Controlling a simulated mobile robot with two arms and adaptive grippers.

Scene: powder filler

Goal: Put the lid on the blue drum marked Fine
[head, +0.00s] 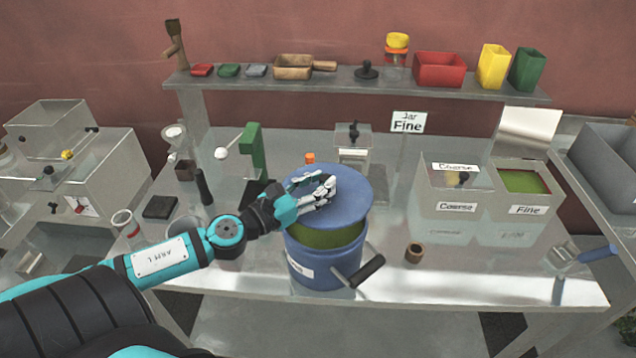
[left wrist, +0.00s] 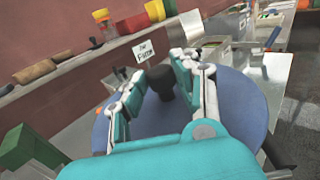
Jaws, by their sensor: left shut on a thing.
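The blue drum (head: 318,264) stands near the front of the metal table. It is filled with a green powder (head: 328,234), has a dark side handle, and bears a white label too small to read. The round blue lid (head: 345,200) is above the drum's mouth, its back over the rim, with a gap at the front showing the powder. I cannot tell whether the lid touches the rim. My left gripper (head: 325,188) is shut on the lid's dark knob, which shows between its fingers in the left wrist view (left wrist: 162,80). My right gripper is not in view.
A green stand (head: 258,150) is behind and left of the drum. Clear bins marked Coarse (head: 455,207) and Fine (head: 527,209) are at right. A shelf (head: 340,83) with scoops and boxes runs behind.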

